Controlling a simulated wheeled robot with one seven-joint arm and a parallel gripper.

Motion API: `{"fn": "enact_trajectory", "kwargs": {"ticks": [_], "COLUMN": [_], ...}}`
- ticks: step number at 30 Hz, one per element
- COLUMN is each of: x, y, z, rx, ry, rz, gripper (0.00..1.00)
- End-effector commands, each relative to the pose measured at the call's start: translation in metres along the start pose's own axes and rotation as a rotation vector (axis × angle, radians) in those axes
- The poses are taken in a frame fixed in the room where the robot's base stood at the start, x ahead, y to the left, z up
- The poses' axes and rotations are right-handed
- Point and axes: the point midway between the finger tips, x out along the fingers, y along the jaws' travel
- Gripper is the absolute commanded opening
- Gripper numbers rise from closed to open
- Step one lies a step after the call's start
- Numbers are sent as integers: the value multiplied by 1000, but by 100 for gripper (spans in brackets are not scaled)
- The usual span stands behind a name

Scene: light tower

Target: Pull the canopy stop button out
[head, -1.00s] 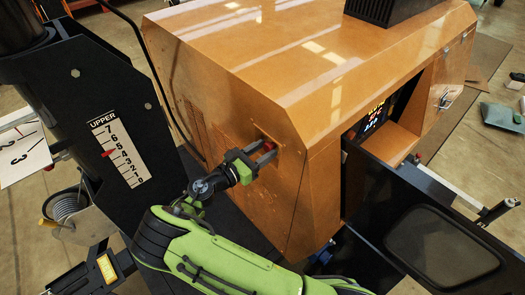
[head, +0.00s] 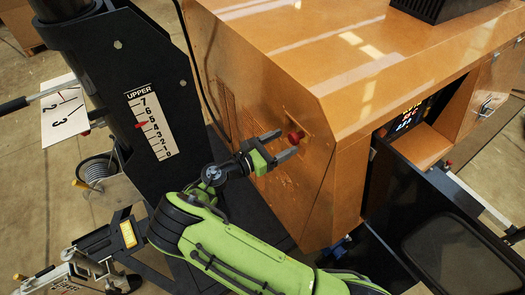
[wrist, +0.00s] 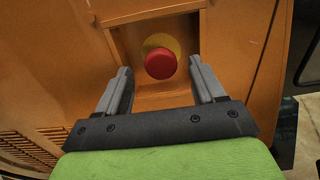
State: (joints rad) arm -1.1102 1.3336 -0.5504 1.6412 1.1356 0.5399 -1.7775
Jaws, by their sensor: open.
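The red stop button (head: 295,138) sits on the left end face of the orange canopy (head: 345,160). In the wrist view the red button (wrist: 160,63) stands in front of a yellow disc (wrist: 158,43) inside a square recess. My gripper (head: 287,144) is open and empty, a little short of the button. In the wrist view its two grey fingers (wrist: 161,86) point at the recess, one on each side below the button, which lies just beyond the tips and between their lines. No contact shows.
A black mast with an "UPPER" scale (head: 152,123) stands to the left. An open dark door (head: 440,215) and a lit control panel (head: 406,119) are on the right. Vent slots (wrist: 38,150) show in the canopy at lower left in the wrist view.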

Motion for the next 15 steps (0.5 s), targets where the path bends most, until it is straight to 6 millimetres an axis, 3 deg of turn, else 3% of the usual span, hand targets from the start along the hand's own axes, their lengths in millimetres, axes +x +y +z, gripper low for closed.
{"fn": "enact_trajectory", "kwargs": {"ticks": [9, 15], "x": [-92, -132], "y": [1, 1], "z": [-3, -2], "rx": [2, 2], "ry": [0, -1], "rz": [10, 5], "gripper": [69, 69]}}
